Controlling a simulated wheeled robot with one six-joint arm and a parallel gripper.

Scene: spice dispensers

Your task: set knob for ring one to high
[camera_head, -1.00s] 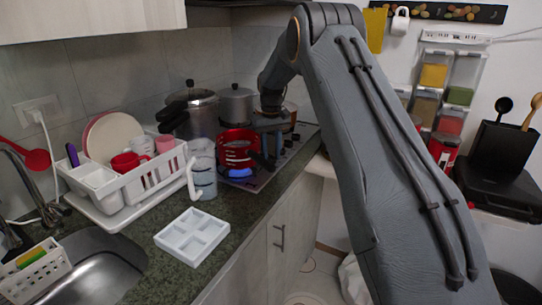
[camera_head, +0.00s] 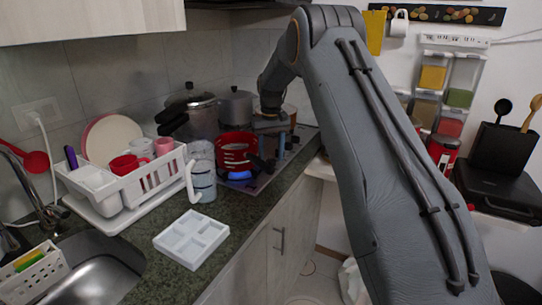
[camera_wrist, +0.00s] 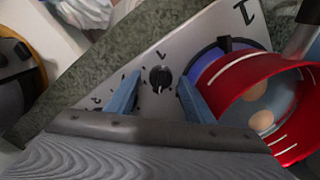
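A black round knob (camera_wrist: 160,78) with a pale pointer mark sits on the grey stove panel (camera_wrist: 205,32) in the wrist view. Small printed marks surround it, too small to read surely. My gripper (camera_wrist: 157,92) is open, its two blue fingers on either side of the knob, with visible gaps; I cannot tell their height over the panel. A large printed mark like a 1 stands near a burner (camera_wrist: 218,52) with a blue-violet area. In the head view my gripper (camera_head: 281,146) is at the stove's front edge, beside the red pot (camera_head: 234,151).
The red pot (camera_wrist: 240,92) stands close to my right finger in the wrist view, with egg-like things inside. A metal pot (camera_head: 236,107) stands behind. A glass jug (camera_head: 201,172), dish rack (camera_head: 133,187) and white tray (camera_head: 191,239) stand left of the stove.

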